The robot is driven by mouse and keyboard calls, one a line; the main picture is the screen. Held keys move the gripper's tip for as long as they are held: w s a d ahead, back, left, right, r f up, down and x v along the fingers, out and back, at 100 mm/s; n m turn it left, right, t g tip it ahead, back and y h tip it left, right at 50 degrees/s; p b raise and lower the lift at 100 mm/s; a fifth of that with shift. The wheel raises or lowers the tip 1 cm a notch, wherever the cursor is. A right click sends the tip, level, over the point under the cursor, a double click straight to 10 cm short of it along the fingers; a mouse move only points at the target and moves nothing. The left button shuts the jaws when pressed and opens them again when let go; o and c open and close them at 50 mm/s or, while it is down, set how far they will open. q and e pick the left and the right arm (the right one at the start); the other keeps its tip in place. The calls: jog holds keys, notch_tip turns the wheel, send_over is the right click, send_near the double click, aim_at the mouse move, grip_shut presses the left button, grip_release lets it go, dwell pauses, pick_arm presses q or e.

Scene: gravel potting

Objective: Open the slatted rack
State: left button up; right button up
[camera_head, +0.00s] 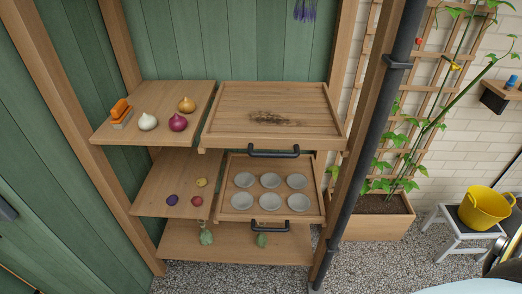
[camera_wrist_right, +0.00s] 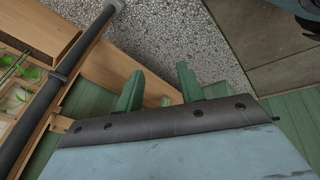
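A wooden shelf unit holds two pull-out trays with black bar handles, and I cannot tell by slats which is the slatted rack. The upper tray (camera_head: 300,99) is flat wood with a dark stain and has a black handle (camera_head: 273,152) at its front. The lower tray (camera_head: 232,212) holds several grey cups, with its black handle (camera_head: 268,227) below. How far either is pulled out is unclear. My right gripper (camera_wrist_right: 158,88) shows only in the right wrist view, its two green fingers apart and empty over wood and gravel. My left gripper is not in view.
Onions (camera_head: 178,122) and an orange brush (camera_head: 120,110) lie on the upper left shelf. A dark pipe (camera_head: 366,130) runs down the unit's right side. A planter (camera_head: 375,222) and a yellow tub (camera_head: 485,208) on a white stool stand right. Gravel lies in front.

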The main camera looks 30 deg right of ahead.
jog(key=w+d+r+n+t, duration=0.3)
jog(key=w+r, duration=0.8)
jog(key=w, duration=0.1)
jog(key=n+t+h+p, duration=0.2)
jog(key=n+t, duration=0.5)
jog(key=t, duration=0.1)
send_near(276, 156)
jog(key=x, duration=1)
jog(key=shift+w+d+f, duration=0.1)
jog(key=shift+w, duration=0.3)
grip_shut()
